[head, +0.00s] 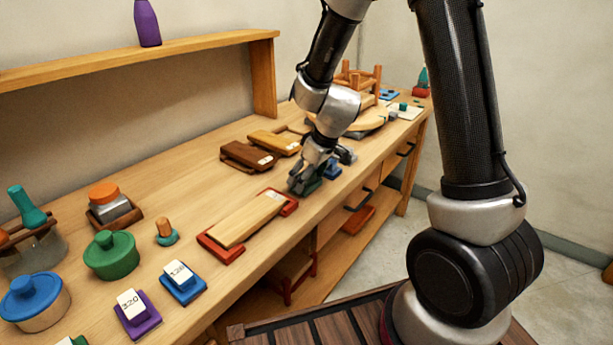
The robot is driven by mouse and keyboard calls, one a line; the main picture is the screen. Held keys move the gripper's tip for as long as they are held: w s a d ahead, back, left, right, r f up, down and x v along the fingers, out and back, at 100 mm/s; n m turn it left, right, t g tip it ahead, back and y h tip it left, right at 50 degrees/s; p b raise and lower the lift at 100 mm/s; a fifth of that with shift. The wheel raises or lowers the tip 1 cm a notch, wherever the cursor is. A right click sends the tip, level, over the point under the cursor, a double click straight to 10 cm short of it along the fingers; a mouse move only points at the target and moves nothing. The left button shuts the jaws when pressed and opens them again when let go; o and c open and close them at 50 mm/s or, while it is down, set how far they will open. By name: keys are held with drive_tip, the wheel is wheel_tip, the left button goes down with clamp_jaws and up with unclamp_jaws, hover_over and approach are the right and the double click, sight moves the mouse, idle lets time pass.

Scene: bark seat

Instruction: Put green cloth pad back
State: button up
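My gripper (306,180) points down at the bench, near its front edge and just behind the red-ended wooden board. A dark green piece (312,186) shows low at the fingers; it may be the green cloth pad, but the gripper covers most of it. I cannot tell whether the fingers are closed on it or only around it. A blue item (333,170) lies just right of the gripper, partly hidden.
The wooden board (248,220) with red ends lies in front of the gripper. Brown (247,155) and yellow (274,143) blocks lie behind-left.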

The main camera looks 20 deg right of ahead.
drive_tip(key=shift+f, duration=0.15)
drive_tip(key=o, duration=1)
drive_tip(key=v, duration=1.1)
drive_tip(key=s+d+r+m+h, duration=0.1)
drive_tip(key=s+d+r+m, duration=0.2)
drive_tip(key=s+d+r, duration=0.3)
drive_tip(key=s+d+r+m+h, duration=0.1)
drive_tip(key=s+d+r+m, duration=0.3)
drive_tip(key=s, duration=1.3)
drive_tip(key=shift+d+r+t+h, duration=0.3)
drive_tip(key=shift+d+r, duration=0.65)
drive_tip(key=shift+d, duration=0.3)
drive_tip(key=shift+s, duration=0.1)
